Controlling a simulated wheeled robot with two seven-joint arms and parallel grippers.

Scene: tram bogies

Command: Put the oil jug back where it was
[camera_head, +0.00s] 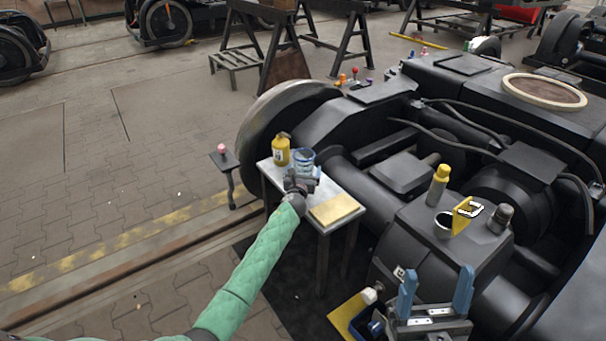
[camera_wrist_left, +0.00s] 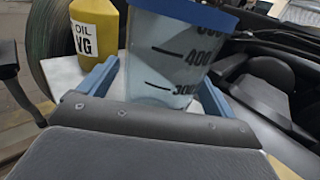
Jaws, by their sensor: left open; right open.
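A clear graduated jug (camera_head: 304,156) with a blue rim stands on a small side table (camera_head: 266,171). In the left wrist view the jug (camera_wrist_left: 168,58) shows marks of 300 and 400. My left gripper (camera_head: 302,178) is at its near side; its blue fingers (camera_wrist_left: 155,88) are open, one on each side of the jug. I cannot tell whether they touch it. A yellow oil container (camera_head: 281,151), labelled OIL VG in the wrist view (camera_wrist_left: 92,32), stands just left of the jug. My right gripper (camera_head: 436,284) is open and empty at the bottom of the head view.
A tan pad (camera_head: 334,209) lies at the table's near end. A large wheel (camera_head: 268,120) and the dark bogie (camera_head: 345,135) stand close behind and to the right. The paved floor at left is mostly clear.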

